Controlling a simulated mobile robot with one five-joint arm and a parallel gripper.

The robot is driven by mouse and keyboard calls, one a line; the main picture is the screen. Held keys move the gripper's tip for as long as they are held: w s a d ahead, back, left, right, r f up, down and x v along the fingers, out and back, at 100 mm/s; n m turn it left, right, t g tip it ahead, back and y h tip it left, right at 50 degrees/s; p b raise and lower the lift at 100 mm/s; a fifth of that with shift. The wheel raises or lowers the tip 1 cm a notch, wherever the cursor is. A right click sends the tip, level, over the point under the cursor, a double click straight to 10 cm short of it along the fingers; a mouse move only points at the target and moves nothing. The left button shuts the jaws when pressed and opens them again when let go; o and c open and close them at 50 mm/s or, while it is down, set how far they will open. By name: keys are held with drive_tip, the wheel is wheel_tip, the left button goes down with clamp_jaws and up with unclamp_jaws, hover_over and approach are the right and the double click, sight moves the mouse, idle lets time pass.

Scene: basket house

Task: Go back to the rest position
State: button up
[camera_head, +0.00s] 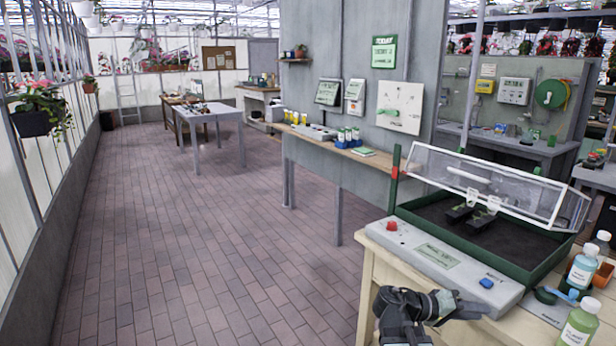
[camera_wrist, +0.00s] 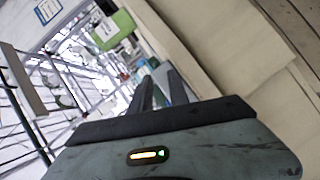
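My gripper (camera_head: 474,306) shows at the bottom of the head view, dark grey, in front of the cream workbench (camera_head: 385,272) and just below the grey control panel. In the wrist view its two dark fingers (camera_wrist: 160,80) stand apart with a gap and nothing between them, so it is open and empty. The rest position itself is not marked in either view.
A green-edged propagator tray (camera_head: 535,272) with a raised clear lid (camera_head: 480,178) stands on the bench, behind a panel (camera_head: 445,262) with red and blue buttons. Bottles (camera_head: 580,322) stand at the right edge. The brick floor (camera_head: 200,250) to the left is clear.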

drive_tip(key=s+a+f+n+y, duration=0.1)
drive_tip(key=a+f+y, duration=0.7)
drive_tip(key=a+f, duration=0.45)
drive_tip(key=s+a+f+n+g+y, duration=0.1)
drive_tip(key=a+f+y, duration=0.25)
drive_tip(key=a, duration=0.25)
drive_tip(key=s+a+f+n+y, duration=0.1)
drive_tip(key=a+f+y, duration=0.1)
drive_tip(key=a+y, duration=0.3)
wheel_tip(320, 180, up, 20)
drive_tip(key=a+h+p, duration=0.1)
drive_tip(key=p, duration=1.9)
drive_tip(key=shift+w+a+n, duration=0.15)
drive_tip(key=shift+a+n, duration=0.05)
drive_tip(key=shift+n, duration=0.1)
drive_tip(key=shift+r, duration=0.1)
